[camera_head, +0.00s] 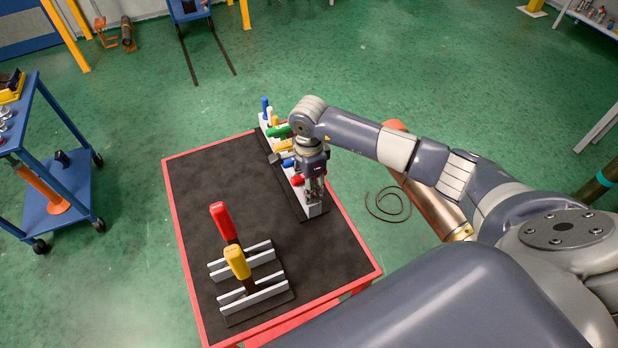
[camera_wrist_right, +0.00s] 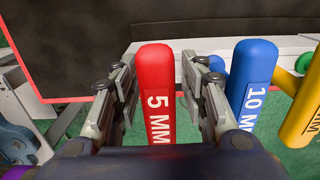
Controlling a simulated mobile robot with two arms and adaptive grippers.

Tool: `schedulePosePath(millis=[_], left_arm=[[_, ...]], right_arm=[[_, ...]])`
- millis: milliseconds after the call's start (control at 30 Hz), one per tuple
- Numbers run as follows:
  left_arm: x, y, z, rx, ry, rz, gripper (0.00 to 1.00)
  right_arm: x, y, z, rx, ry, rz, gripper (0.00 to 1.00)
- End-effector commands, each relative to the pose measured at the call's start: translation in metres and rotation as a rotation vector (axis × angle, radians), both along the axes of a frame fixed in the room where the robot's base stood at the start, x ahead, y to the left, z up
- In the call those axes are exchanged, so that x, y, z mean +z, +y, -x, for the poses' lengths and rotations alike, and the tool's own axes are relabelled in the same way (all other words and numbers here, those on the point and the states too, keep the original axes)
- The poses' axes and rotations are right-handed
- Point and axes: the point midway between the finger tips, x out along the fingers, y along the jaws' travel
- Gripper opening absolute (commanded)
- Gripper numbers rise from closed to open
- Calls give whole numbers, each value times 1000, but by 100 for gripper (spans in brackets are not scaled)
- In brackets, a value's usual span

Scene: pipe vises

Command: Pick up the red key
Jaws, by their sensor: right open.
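A red key handle marked "5 MM" (camera_wrist_right: 155,90) stands between the two fingers of my right gripper (camera_wrist_right: 160,92) in the wrist view. The fingers are open, one on each side, with narrow gaps to the handle. In the head view my right gripper (camera_head: 315,192) points down over the near end of the light rack (camera_head: 312,211), and the red handle (camera_head: 297,180) shows beside it. My left gripper is not in view.
A blue key marked "10 MM" (camera_wrist_right: 252,85) stands close right of the right finger, with a yellow key (camera_wrist_right: 305,110) beyond.

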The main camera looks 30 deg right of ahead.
Motion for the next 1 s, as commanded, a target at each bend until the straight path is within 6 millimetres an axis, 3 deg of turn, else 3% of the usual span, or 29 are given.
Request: schedulePosePath(millis=[33, 200, 733, 1000], left_arm=[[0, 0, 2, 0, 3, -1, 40], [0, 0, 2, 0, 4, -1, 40], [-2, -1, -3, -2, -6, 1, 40], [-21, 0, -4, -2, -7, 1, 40]], right_arm=[[0, 0, 0, 0, 0, 0, 33], [0, 0, 0, 0, 0, 0, 0], [6, -1, -1, -1, -3, 0, 0], [52, -1, -2, 1, -8, 0, 0]])
